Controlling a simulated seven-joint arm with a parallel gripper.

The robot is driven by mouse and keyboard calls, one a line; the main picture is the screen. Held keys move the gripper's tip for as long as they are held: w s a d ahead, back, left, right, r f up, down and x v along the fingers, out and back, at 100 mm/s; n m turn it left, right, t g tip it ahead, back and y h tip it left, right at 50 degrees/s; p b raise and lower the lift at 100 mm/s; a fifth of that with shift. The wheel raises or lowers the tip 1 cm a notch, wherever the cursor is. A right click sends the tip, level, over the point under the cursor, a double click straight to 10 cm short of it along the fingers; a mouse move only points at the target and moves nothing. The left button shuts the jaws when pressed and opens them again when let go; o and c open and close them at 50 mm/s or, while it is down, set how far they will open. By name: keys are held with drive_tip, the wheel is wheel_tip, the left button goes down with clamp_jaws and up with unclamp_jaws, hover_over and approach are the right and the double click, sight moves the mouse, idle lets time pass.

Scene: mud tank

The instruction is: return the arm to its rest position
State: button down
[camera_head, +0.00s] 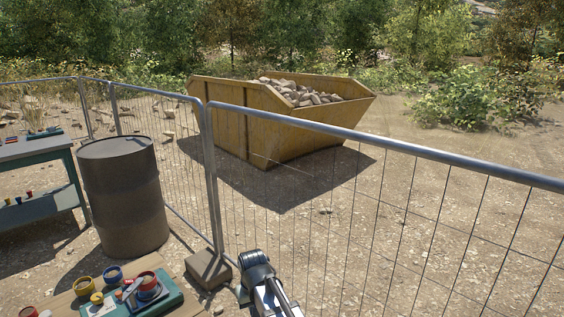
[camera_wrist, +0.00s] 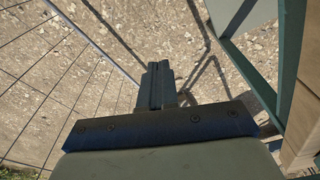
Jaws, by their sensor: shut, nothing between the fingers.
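My gripper (camera_wrist: 158,68) shows in the wrist view, with its two dark fingers together and nothing between them. It points out over gravelly ground, apart from anything I can make out. Part of my arm shows at the bottom middle of the head view, just right of a concrete fence block (camera_head: 208,268). I cannot make out the fingers in the head view.
A wire fence (camera_head: 400,146) crosses the head view, with a yellow skip of rubble (camera_head: 222,122) behind it. A dark drum (camera_head: 122,198) stands left. A wooden table (camera_head: 62,302) at the lower left holds paint pots and a green tray (camera_head: 172,304). A green bench (camera_head: 40,207) stands far left.

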drive_tip(key=s+d+f+m, duration=0.1)
drive_tip(key=s+d+f, duration=0.2)
drive_tip(key=d+f, duration=0.45)
drive_tip(key=s+d+f+m+g, duration=0.1)
drive_tip(key=s+d+f+m, duration=0.2)
drive_tip(key=d, duration=0.7)
drive_tip(key=s+d+f, duration=0.3)
drive_tip(key=d+f, duration=0.4)
drive_tip(key=d, duration=0.1)
drive_tip(key=s+f+g, duration=0.3)
drive_tip(key=s+f, duration=0.7)
drive_tip(key=s, duration=0.5)
drive_tip(key=s+f+g, duration=0.4)
drive_tip(key=s+f, duration=0.6)
drive_tip(key=s, duration=0.4)
drive_tip(key=shift+s, duration=0.4)
drive_tip(key=c, duration=1.8)
unclamp_jaws()
